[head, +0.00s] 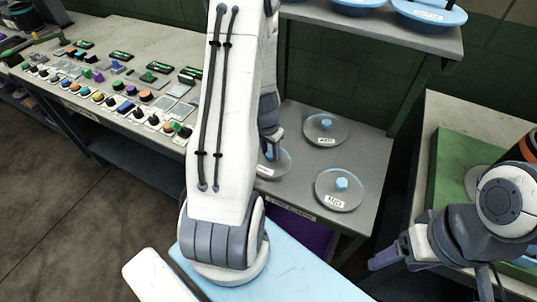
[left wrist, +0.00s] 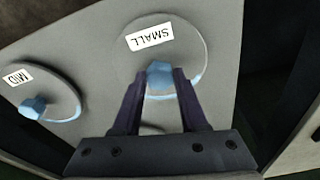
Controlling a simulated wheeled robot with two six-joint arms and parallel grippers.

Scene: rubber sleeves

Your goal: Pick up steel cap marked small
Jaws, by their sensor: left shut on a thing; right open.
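The steel cap marked SMALL (left wrist: 188,50) is a round grey disc with a blue knob (left wrist: 160,75) and a white label. My left gripper (left wrist: 160,88) is shut on that knob, one dark finger on each side. In the head view the cap (head: 280,166) is partly hidden by my left arm and left gripper (head: 270,150). It seems to be at the grey shelf surface; whether it touches is unclear. My right gripper (head: 386,258) is open at the lower right, away from the caps.
A cap marked MID (head: 340,204) lies right of the held cap, and another cap (head: 325,140) lies behind; its label is too small to read. Blue items (head: 430,14) sit on an upper shelf. A long bench (head: 120,85) at left holds many coloured buttons and switches.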

